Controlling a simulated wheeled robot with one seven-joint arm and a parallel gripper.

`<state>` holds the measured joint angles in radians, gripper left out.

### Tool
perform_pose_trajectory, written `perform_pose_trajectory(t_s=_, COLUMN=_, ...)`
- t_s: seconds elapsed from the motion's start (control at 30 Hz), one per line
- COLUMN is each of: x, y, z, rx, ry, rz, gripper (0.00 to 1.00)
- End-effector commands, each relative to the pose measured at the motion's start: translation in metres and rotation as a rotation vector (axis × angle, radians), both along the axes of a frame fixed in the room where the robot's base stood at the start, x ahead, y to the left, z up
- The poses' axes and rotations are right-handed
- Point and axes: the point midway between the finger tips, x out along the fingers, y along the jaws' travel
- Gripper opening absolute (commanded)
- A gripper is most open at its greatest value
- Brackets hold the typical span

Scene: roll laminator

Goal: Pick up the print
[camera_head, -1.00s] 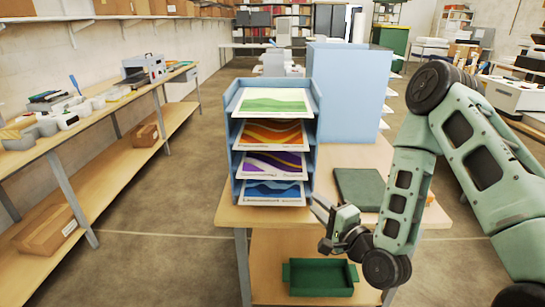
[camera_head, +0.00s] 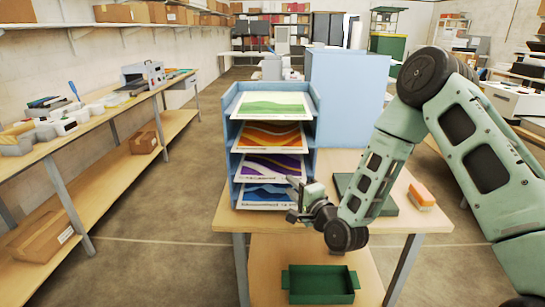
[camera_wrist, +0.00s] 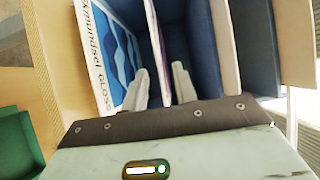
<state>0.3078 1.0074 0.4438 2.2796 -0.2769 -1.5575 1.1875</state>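Prints lie in a light-blue rack (camera_head: 233,110) with stacked shelves: a green one (camera_head: 272,103) on top, then an orange one (camera_head: 270,135), a purple one (camera_head: 270,165), and a blue one (camera_head: 262,194) at the bottom. My gripper (camera_head: 293,197) is at the front right of the bottom shelf, by the blue print. Lettering shows on the print's white border.
The rack stands on a wooden table (camera_head: 400,219). A tall light-blue box (camera_head: 345,95) is behind it. A dark green flat pad (camera_head: 372,203) and an orange-and-white block (camera_head: 422,196) lie to the right. A green tray (camera_head: 320,284) sits on the lower shelf.

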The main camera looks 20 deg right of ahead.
Motion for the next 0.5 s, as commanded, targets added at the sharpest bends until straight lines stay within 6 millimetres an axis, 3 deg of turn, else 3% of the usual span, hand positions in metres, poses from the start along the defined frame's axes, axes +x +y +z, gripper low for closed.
perform_pose_trajectory(t_s=0.3, x=0.04, y=0.012, z=0.001, rx=-0.001, ry=-0.001, rz=0.0, gripper=0.28)
perform_pose_trajectory(t_s=0.5, x=0.048, y=0.014, z=-0.002, rx=0.0, ry=-0.001, rz=0.0, gripper=0.28)
